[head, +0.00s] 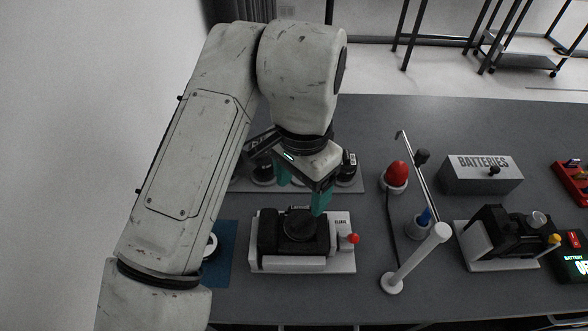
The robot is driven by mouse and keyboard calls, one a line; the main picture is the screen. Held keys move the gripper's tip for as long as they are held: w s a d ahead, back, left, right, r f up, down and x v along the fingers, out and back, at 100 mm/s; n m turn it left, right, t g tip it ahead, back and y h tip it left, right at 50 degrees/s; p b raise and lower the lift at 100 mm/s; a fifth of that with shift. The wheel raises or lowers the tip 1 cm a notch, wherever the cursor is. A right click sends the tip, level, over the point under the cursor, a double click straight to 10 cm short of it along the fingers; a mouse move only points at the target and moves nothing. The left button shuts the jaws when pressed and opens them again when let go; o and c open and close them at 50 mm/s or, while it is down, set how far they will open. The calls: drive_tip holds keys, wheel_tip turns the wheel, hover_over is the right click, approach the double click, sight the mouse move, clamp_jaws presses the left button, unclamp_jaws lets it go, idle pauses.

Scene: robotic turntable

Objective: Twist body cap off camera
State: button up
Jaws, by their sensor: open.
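The black camera (267,236) lies in a white cradle (343,222) on the grey table, with a red-knobbed lever at the cradle's right side. The round black body cap (299,223) faces up on the camera's front. My gripper (302,196), with green fingers, is open and empty just above and behind the cap. Its right finger hangs near the cap's back right edge; I cannot tell whether it touches. My arm comes in from the left and hides part of the table.
Black lenses (348,166) stand on a rack behind my gripper. A red-topped holder (396,176), a metal post stand (418,257), a BATTERIES box (481,174) and a second camera (502,232) in a cradle are to the right. A blue mat (222,262) lies left.

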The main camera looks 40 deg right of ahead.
sight(301, 219)
wheel_tip(301, 219, down, 10)
drive_tip(key=shift+r+b, duration=0.15)
drive_tip(key=shift+b, duration=0.2)
drive_tip(key=c, duration=0.7)
drive_tip(key=shift+n+p, duration=0.3)
drive_tip(key=shift+n, duration=0.1)
drive_tip(key=shift+n+p, duration=0.6)
drive_tip(key=shift+n, duration=0.5)
drive_tip(key=shift+n, duration=0.3)
drive_tip(key=shift+r+n+p, duration=0.1)
drive_tip(key=shift+n+p, duration=0.3)
drive_tip(key=shift+n, duration=0.4)
